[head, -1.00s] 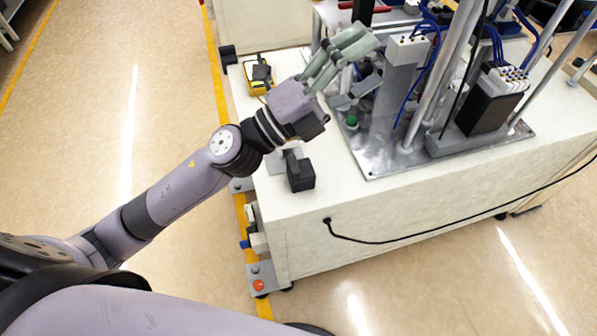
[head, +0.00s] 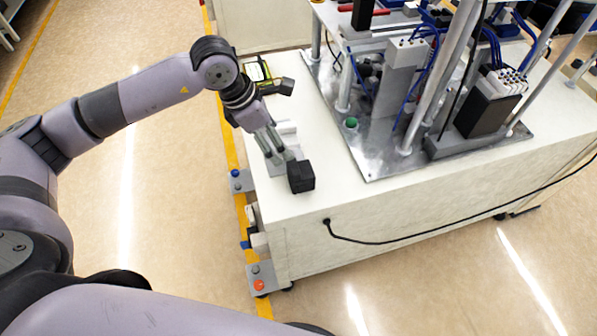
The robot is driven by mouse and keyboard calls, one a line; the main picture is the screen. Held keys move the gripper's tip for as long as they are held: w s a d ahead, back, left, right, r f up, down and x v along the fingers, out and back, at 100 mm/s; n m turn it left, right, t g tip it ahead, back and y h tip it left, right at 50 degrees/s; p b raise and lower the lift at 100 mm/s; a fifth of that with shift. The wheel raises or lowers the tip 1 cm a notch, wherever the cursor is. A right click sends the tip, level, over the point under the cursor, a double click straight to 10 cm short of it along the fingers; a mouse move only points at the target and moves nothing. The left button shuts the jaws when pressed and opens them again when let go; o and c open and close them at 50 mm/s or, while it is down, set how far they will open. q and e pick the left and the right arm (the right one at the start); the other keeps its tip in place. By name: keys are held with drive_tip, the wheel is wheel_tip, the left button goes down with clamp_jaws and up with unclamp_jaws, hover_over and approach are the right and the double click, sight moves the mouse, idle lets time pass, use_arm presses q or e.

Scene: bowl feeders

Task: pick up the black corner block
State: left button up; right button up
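The black corner block (head: 302,177) sits at the near left corner of the white cabinet top, beside a light grey bracket-like piece. My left gripper (head: 275,148) points down towards the block from behind and to its left. Its fingers look spread, with a gap between them, and they appear empty. The fingertips are close to the block, but I cannot tell whether they touch it. My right gripper is not in view; a purple-grey arm link of mine crosses the bottom edge.
A yellow-and-black device (head: 258,72) lies at the cabinet's back left. A metal plate (head: 385,165) with posts and a green button (head: 351,123) stands to the right. The white cabinet top (head: 335,190) is clear right of the block. A black cable (head: 400,242) hangs along the front.

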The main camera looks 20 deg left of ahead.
sight(296, 165)
use_arm(q)
drive_tip(key=p+x, duration=0.1)
drive_tip(key=x, duration=0.7)
drive_tip(key=shift+d+p, duration=0.1)
drive_tip(key=shift+p, duration=0.3)
drive_tip(key=x, duration=0.1)
drive_tip(key=p+x, duration=0.2)
drive_tip(key=x, duration=0.1)
drive_tip(key=shift+s+d+f, duration=0.1)
drive_tip(key=shift+s+f, duration=0.05)
drive_tip(key=shift+s, duration=0.15)
drive_tip(key=shift+w+d+f, duration=0.15)
drive_tip(key=shift+f, duration=0.45)
drive_tip(key=shift+c, duration=0.5)
drive_tip(key=c, duration=1.1)
drive_tip(key=shift+r, duration=0.1)
